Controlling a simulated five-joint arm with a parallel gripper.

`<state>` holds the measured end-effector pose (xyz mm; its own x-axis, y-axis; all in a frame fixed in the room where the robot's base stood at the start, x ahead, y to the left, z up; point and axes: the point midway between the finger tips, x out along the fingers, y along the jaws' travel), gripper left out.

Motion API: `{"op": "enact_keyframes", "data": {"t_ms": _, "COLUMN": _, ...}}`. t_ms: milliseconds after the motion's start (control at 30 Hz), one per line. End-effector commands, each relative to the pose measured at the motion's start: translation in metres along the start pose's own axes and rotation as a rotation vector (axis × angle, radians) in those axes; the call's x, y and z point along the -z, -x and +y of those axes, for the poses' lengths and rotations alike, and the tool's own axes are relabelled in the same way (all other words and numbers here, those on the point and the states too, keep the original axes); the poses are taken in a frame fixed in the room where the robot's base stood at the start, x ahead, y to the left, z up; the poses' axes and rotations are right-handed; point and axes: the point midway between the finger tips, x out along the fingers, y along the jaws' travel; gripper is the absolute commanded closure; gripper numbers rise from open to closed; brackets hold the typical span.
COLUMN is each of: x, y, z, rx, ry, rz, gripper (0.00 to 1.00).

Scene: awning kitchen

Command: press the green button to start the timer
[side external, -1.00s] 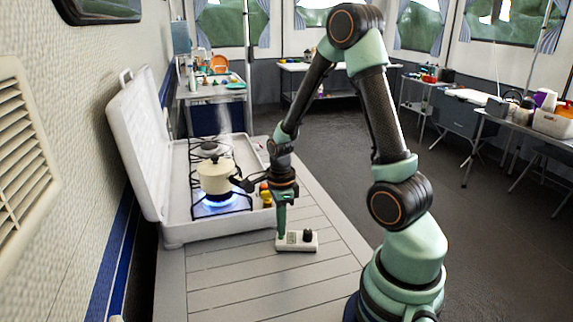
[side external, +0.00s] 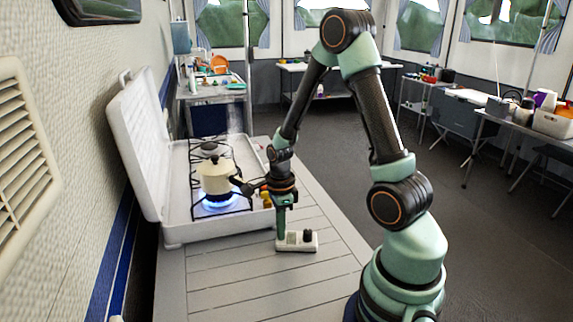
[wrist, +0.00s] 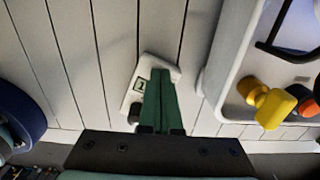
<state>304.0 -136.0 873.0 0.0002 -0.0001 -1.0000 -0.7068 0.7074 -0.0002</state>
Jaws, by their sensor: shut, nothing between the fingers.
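The timer (side external: 309,246) is a small white box with a dark knob on its right end, lying on the grey slatted table. It also shows in the wrist view (wrist: 132,91), partly covered by my fingers. My gripper (side external: 280,237) is shut and empty, pointing straight down, with its tips at the left end of the timer. In the wrist view the green fingers (wrist: 160,75) are together and reach over the timer's top. The green button is not visible; the fingers hide that end. I cannot tell whether the tips touch it.
A cream pot (side external: 215,179) stands on a lit burner with a blue flame in the open white stove case (side external: 178,232), just left of my gripper. Yellow knobs (wrist: 272,106) line the case's near side. The slatted table (side external: 245,285) is clear in front of the timer.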

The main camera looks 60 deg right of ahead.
Motion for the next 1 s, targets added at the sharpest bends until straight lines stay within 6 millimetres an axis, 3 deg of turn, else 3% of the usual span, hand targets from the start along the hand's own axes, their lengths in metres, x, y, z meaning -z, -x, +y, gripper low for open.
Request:
{"op": "enact_keyframes", "data": {"t_ms": 33, "x": 0.002, "y": -0.011, "z": 0.004, "rx": -0.003, "ry": 0.001, "rz": 0.001, "gripper": 1.00}}
{"op": "enact_keyframes", "data": {"t_ms": 267, "x": 0.001, "y": -0.002, "z": 0.003, "rx": -0.001, "ry": 0.001, "rz": 0.000, "gripper": 1.00}}
{"op": "enact_keyframes", "data": {"t_ms": 700, "x": 0.000, "y": 0.059, "z": 0.000, "rx": 0.005, "ry": 0.000, "rz": -0.002, "gripper": 1.00}}
{"op": "enact_keyframes", "data": {"t_ms": 1000, "x": 0.000, "y": 0.080, "z": 0.000, "rx": 0.002, "ry": 0.000, "rz": -0.001, "gripper": 1.00}}
